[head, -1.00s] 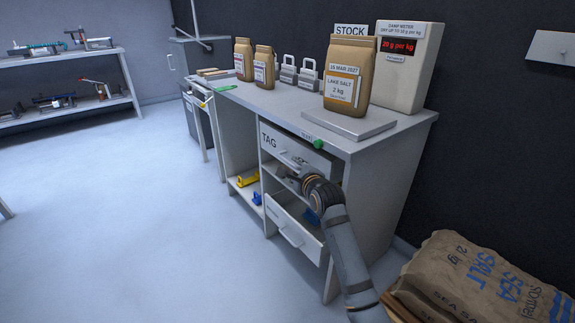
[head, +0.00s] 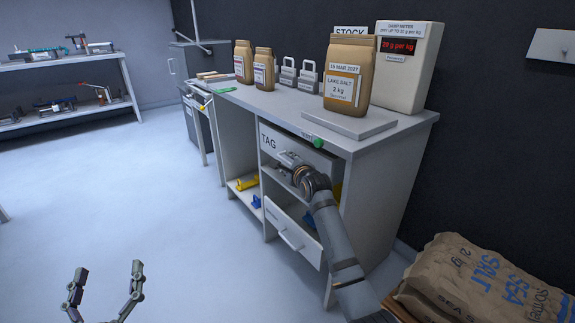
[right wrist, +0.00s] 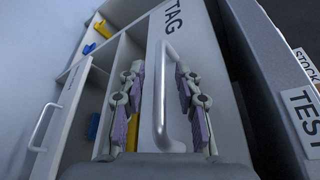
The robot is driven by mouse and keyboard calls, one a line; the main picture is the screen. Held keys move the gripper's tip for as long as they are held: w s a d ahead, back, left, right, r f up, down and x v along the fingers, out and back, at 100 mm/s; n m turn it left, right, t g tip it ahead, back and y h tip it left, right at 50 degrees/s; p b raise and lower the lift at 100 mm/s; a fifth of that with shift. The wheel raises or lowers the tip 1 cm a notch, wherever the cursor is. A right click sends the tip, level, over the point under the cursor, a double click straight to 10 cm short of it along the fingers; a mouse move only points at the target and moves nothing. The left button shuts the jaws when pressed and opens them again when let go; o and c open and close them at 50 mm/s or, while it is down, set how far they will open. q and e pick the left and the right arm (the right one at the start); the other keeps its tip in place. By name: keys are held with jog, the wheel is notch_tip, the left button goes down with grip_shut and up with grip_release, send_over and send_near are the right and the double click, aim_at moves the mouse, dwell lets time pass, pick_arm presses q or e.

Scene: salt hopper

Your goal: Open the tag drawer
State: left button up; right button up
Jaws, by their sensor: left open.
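The tag drawer (head: 268,142) is the top drawer of the grey bench, its front marked TAG, and it looks shut. In the right wrist view its front (right wrist: 205,75) carries a pale bar handle (right wrist: 160,110). My right gripper (right wrist: 159,72) is open, with one finger on each side of the handle and visible gaps to it. In the head view the right gripper (head: 289,160) is at the drawer front and partly hides the handle. My left gripper (head: 110,267) is open and empty, over the floor at the lower left.
A lower drawer (head: 290,235) stands pulled out below. Open shelves beside it hold yellow (head: 247,181) and blue (head: 256,200) items. A paper bag (head: 349,80) stands on a grey plate on the bench top. A salt sack (head: 485,280) lies at the lower right. The floor at left is clear.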

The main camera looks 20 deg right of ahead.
jog(key=shift+w, duration=0.1)
grip_shut()
dwell(0.5)
